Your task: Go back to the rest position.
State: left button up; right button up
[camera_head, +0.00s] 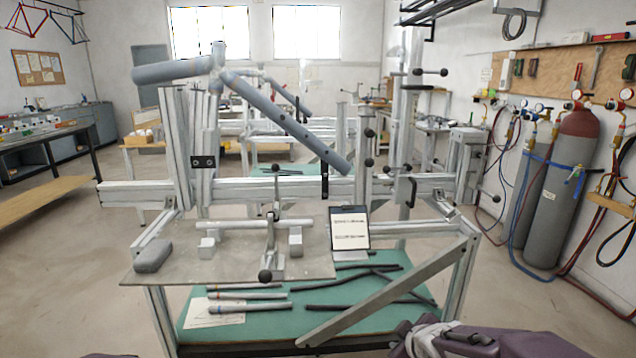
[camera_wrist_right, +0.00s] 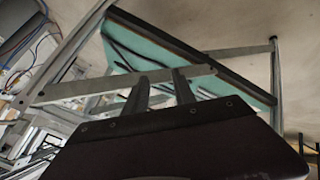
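My right gripper (camera_wrist_right: 160,80) shows in the right wrist view with its two dark fingers apart and nothing between them. It is near the front of the frame jig stand, with a diagonal metal brace (camera_wrist_right: 120,88) and the green lower shelf (camera_wrist_right: 125,58) beyond the fingers. In the head view, part of my right arm shows at the bottom right, and its fingers cannot be made out. My left gripper is in neither view. The frame jig (camera_head: 300,190) stands ahead, with grey bicycle frame tubes (camera_head: 290,125) held on it.
Dark tubes and a paper (camera_head: 212,312) lie on the green shelf (camera_head: 270,330). Gas cylinders (camera_head: 560,200) stand at the right. Floor is open at left.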

jog(key=s+f+m+g, duration=0.3)
jog(key=s+f+m, duration=0.15)
jog(key=s, duration=0.45)
jog(key=s+f+m+g, duration=0.35)
jog(key=s+f, duration=0.25)
jog(key=s, duration=0.2)
notch_tip(320, 180, up, 25)
jog(key=s+a+p, duration=0.1)
jog(key=p, duration=2.3)
jog(key=shift+m+g+p, duration=0.3)
jog(key=shift+m+g, duration=0.1)
jog(key=shift+g, duration=0.05)
jog(key=shift+s+f, duration=0.1)
